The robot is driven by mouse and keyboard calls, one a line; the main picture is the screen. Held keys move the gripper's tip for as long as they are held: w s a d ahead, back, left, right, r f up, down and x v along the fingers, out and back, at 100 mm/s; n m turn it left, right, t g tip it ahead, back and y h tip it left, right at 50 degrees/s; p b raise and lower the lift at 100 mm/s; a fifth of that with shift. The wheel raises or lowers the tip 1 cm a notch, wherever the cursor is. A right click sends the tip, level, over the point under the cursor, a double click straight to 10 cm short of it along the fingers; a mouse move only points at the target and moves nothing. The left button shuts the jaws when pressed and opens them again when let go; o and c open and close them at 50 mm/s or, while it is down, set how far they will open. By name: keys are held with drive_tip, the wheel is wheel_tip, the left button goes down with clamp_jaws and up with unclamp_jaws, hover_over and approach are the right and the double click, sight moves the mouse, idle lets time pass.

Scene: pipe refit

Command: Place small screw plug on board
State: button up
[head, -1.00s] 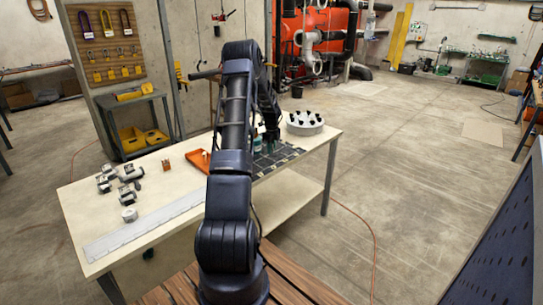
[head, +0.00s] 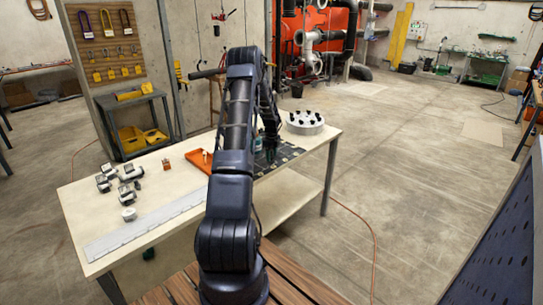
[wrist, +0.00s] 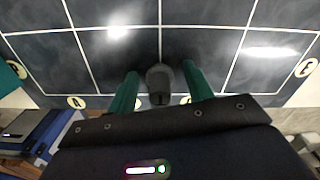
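The small screw plug (wrist: 159,84) is a dark grey cylinder in the wrist view, over the dark gridded board. My gripper (wrist: 160,74) has its two green fingers on either side of the plug, with a narrow gap showing on each side. It looks open around the plug. Whether the plug rests on the board cannot be told for sure. In the head view, the board (head: 288,152) lies on the table, partly hidden by my arm.
The pale table (head: 180,185) carries an orange tray (head: 197,160), several metal pipe fittings (head: 130,172), a small white-topped part (head: 129,214) and a long metal strip (head: 145,226). A round holder with dark pieces (head: 305,122) stands just behind the board.

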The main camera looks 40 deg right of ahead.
drive_tip(key=shift+r, duration=0.1)
wheel_tip(320, 180, up, 12)
drive_tip(key=w+a+r+n+t, duration=0.1)
drive_tip(key=w+a+r+n, duration=0.15)
drive_tip(key=a+r, duration=0.5)
drive_tip(key=w+a+r+n, duration=0.2)
drive_tip(key=a+r+n, duration=0.3)
drive_tip(key=a, duration=0.4)
drive_tip(key=s+a+r+n+t, duration=0.15)
drive_tip(key=a+r+n, duration=0.35)
drive_tip(key=a, duration=0.5)
drive_tip(key=s+a+r+n, duration=0.2)
drive_tip(key=a+r+n, duration=0.1)
drive_tip(key=a+r, duration=0.55)
drive_tip(key=s+a+r+n, duration=0.2)
drive_tip(key=s+a+n, duration=0.25)
drive_tip(key=a, duration=0.45)
drive_tip(key=s+a+r+n, duration=0.1)
drive_tip(key=s+a+n, duration=0.2)
drive_tip(key=s+a, duration=0.35)
drive_tip(key=s+a+f+n+t, duration=0.2)
drive_tip(key=s+a+n, duration=0.8)
drive_tip(key=s+a, duration=0.3)
drive_tip(key=shift+s+f, duration=0.3)
